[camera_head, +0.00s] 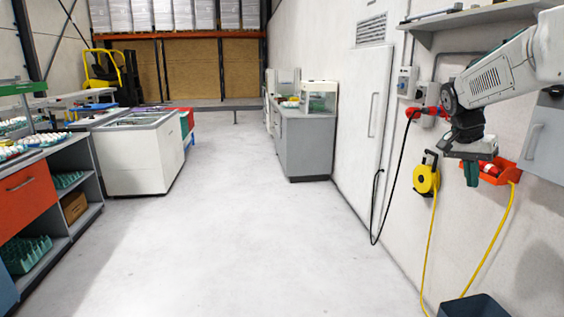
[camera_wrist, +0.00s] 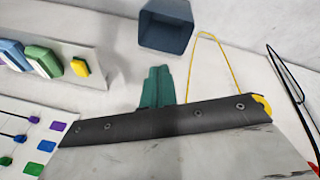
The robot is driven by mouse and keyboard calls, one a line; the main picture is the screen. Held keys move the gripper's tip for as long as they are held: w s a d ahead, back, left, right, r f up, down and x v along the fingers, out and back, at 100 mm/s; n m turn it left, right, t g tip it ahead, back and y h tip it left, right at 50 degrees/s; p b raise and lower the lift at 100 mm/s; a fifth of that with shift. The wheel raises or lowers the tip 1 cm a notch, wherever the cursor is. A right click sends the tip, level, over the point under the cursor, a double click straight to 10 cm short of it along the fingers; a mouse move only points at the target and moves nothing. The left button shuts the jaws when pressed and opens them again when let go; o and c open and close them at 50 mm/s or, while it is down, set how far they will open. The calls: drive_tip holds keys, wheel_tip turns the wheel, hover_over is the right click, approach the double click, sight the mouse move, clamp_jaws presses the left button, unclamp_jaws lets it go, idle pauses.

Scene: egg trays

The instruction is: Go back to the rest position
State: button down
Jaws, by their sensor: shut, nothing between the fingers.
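My gripper (camera_head: 471,174) hangs from my raised arm at the right of the head view, in front of the white wall. Its green fingers point down and are shut with nothing between them. In the wrist view the fingers (camera_wrist: 158,88) stand together beyond the dark edge of my wrist. They touch nothing that I can see. Green egg trays (camera_head: 24,254) lie on the lower shelf of the left counter, far from my gripper.
A dark blue bin (camera_head: 474,306) stands on the floor below my gripper. A yellow cable reel (camera_head: 426,180) and a red-orange wall holder (camera_head: 507,172) are close by. A white chest freezer (camera_head: 138,160) and a grey cabinet (camera_head: 306,148) flank the clear floor.

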drive_tip(key=s+a+f+n+y, duration=0.1)
drive_tip(key=s+a+n, duration=0.3)
drive_tip(key=s+a, duration=0.3)
drive_tip(key=s+a+f+n+t+y, duration=0.1)
drive_tip(key=s+a, duration=0.6)
drive_tip(key=s, duration=0.9)
drive_tip(key=s+a+f+n+t+y, duration=0.1)
drive_tip(key=s+a+n, duration=0.5)
drive_tip(key=s, duration=0.6)
drive_tip(key=shift+a+f+n+y, duration=0.3)
drive_tip(key=shift+a+f, duration=0.4)
drive_tip(key=shift+a, duration=0.2)
